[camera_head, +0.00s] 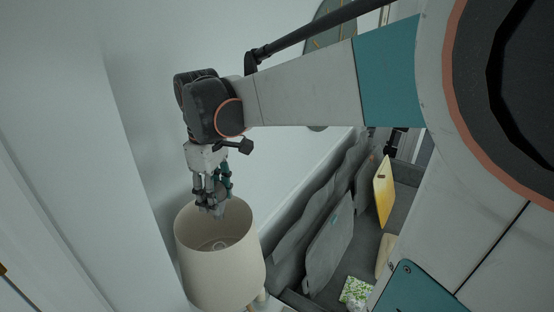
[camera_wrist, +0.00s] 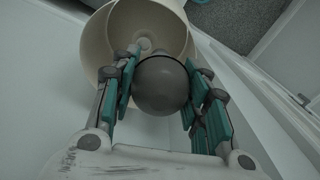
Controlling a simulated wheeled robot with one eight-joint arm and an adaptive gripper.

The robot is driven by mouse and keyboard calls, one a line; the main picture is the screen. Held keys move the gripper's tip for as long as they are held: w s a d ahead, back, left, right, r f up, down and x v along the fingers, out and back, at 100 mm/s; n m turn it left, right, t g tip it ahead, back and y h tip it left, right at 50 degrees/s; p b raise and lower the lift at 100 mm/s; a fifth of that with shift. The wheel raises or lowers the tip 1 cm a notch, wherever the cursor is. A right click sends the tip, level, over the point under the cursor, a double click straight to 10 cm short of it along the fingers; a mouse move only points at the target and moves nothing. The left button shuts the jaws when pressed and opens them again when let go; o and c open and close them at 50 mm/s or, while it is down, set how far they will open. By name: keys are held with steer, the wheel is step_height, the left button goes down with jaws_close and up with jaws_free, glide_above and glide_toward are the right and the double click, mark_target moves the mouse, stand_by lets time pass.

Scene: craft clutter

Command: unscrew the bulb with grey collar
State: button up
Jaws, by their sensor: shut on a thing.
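A grey rounded bulb (camera_wrist: 160,85) sits between the fingers of my gripper (camera_wrist: 165,88) in the wrist view. The gripper is shut on it, with the teal finger pads on both sides. Its grey collar cannot be made out. In the head view my gripper (camera_head: 215,200) points down at the upper opening of a cream lampshade (camera_head: 220,272), with the bulb at the fingertips about level with the rim. The lampshade also shows behind the bulb in the wrist view (camera_wrist: 98,45).
A grey sofa (camera_head: 290,235) with grey cushions (camera_head: 330,250) and a yellow cushion (camera_head: 383,192) stands right of the lamp. A green patterned item (camera_head: 355,289) lies on the seat. A white wall (camera_head: 130,130) is close on the left.

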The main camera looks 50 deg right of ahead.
steer(key=shift+s+a, duration=0.5)
steer(key=shift+s, duration=1.95)
steer(key=shift+s+a, duration=0.45)
steer(key=shift+s, duration=2)
steer(key=shift+s+a, duration=0.5)
steer(key=shift+s, duration=1.95)
